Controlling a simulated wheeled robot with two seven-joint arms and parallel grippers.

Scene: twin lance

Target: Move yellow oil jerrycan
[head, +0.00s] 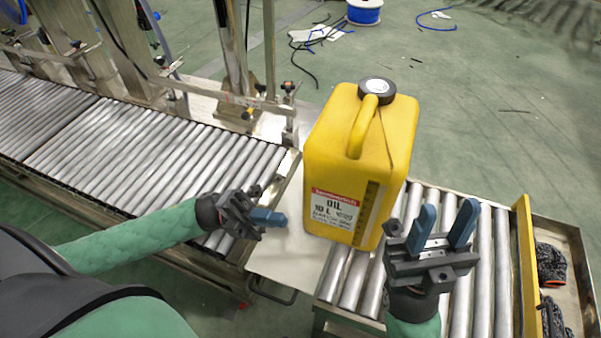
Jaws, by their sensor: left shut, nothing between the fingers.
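The yellow oil jerrycan (338,140) stands upright, with a black cap, a handle on top and a red and white OIL label. Its base is over the edge of a flat metal plate (290,245) and the right roller conveyor. My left gripper (284,219) is shut and empty, just left of the jerrycan's lower part, apart from it. My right gripper (449,228) is open and empty, to the right of the jerrycan, fingers pointing away from me. Whether it touches the can I cannot tell.
A long roller conveyor (140,150) runs on the left, with metal posts and fittings behind it. Right rollers (487,265) end at a yellow plate (525,260), beside a tray with dark gloves (551,265). A blue cable spool (365,12) and loose cables lie on the green floor.

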